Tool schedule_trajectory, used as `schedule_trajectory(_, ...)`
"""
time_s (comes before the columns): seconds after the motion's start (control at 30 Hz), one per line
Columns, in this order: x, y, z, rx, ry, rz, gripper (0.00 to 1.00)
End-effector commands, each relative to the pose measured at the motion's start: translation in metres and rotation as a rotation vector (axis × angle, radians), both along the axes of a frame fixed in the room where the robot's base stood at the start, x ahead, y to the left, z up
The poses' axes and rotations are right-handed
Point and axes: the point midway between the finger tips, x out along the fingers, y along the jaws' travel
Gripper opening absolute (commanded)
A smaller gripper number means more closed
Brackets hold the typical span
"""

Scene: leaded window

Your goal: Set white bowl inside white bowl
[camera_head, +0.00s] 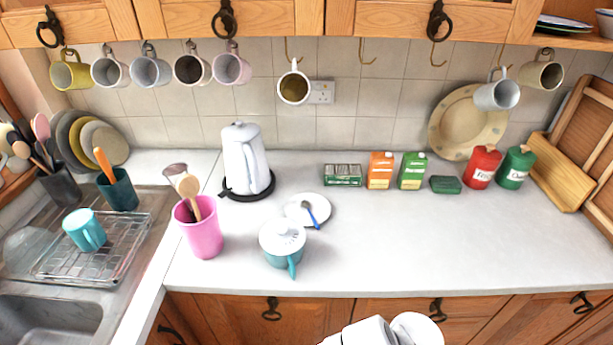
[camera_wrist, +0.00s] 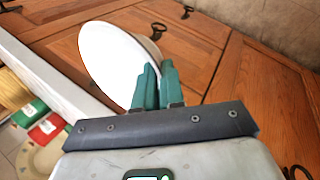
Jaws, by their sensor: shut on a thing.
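My gripper (camera_wrist: 154,84) shows in the wrist view with its teal fingers close together, shut on the rim of a white bowl (camera_wrist: 108,62). The bowl is tilted, seen nearly as a pale oval, in front of the wooden cupboard doors. In the head view, a round white shape at the bottom edge lies by my arm; I cannot tell whether it is the held bowl or an arm part. A second white bowl (camera_head: 605,22) is partly visible on the shelf at the top right, cut off by the picture edge.
Plates (camera_head: 563,23) lie on the shelf beside that bowl. The worktop (camera_head: 420,240) is clear at front right. Mugs hang below the cupboards.

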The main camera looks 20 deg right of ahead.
Motion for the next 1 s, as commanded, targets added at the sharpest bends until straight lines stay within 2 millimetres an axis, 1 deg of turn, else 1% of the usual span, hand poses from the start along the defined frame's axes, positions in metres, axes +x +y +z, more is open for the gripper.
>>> schedule_trajectory(0.27, 0.026, 0.041, 0.014, 0.005, 0.000, -0.111, 0.00)
schedule_trajectory(0.53, 0.055, 0.084, 0.037, 0.006, -0.001, -0.179, 0.00)
schedule_trajectory(0.57, 0.056, 0.084, 0.031, 0.002, 0.000, -0.181, 0.00)
schedule_trajectory(0.6, 0.055, 0.083, 0.021, -0.001, -0.001, -0.178, 0.00)
schedule_trajectory(0.7, 0.054, 0.082, 0.009, -0.001, -0.001, -0.177, 0.00)
schedule_trajectory(0.83, 0.054, 0.083, -0.006, 0.000, 0.000, -0.176, 0.00)
schedule_trajectory(1.0, 0.054, 0.083, -0.017, 0.000, -0.001, -0.176, 0.00)
